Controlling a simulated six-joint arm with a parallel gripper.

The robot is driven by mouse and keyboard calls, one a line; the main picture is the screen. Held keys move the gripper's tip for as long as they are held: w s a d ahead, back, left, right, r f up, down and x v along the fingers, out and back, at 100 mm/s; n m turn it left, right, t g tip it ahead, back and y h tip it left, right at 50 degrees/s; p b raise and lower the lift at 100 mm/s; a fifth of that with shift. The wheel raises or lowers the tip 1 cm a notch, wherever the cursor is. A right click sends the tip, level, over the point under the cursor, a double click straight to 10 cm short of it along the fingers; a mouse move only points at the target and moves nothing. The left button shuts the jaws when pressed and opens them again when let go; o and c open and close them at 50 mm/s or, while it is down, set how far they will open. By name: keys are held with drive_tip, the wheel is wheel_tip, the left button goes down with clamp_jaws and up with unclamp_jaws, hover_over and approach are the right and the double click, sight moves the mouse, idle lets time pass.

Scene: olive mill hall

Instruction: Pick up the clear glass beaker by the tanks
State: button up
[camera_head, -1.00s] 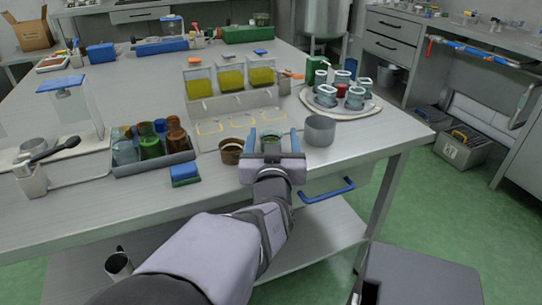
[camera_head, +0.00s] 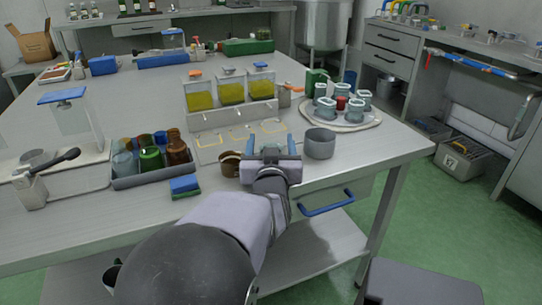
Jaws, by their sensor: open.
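Three clear tanks of yellow-green liquid (camera_head: 231,92) stand in a row on a pale stand in the middle of the table. My gripper (camera_head: 270,147) is in front of them, near the table's front edge, with its two blue-grey fingers apart. A clear glass beaker (camera_head: 270,151) shows faintly between the fingers, mostly hidden by the gripper body. I cannot tell whether the fingers touch it.
A brown cup (camera_head: 230,165) stands close left of my gripper and a grey bowl (camera_head: 319,144) close right. A round tray (camera_head: 369,122) with several jars is farther right. A bottle caddy (camera_head: 152,174) and blue-green sponge (camera_head: 185,187) are left.

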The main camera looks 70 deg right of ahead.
drive_tip(key=c, duration=1.3)
drive_tip(key=shift+r, duration=0.25)
wheel_tip(320, 180, up, 10)
drive_tip(key=p, duration=0.4)
drive_tip(key=shift+f, duration=0.25)
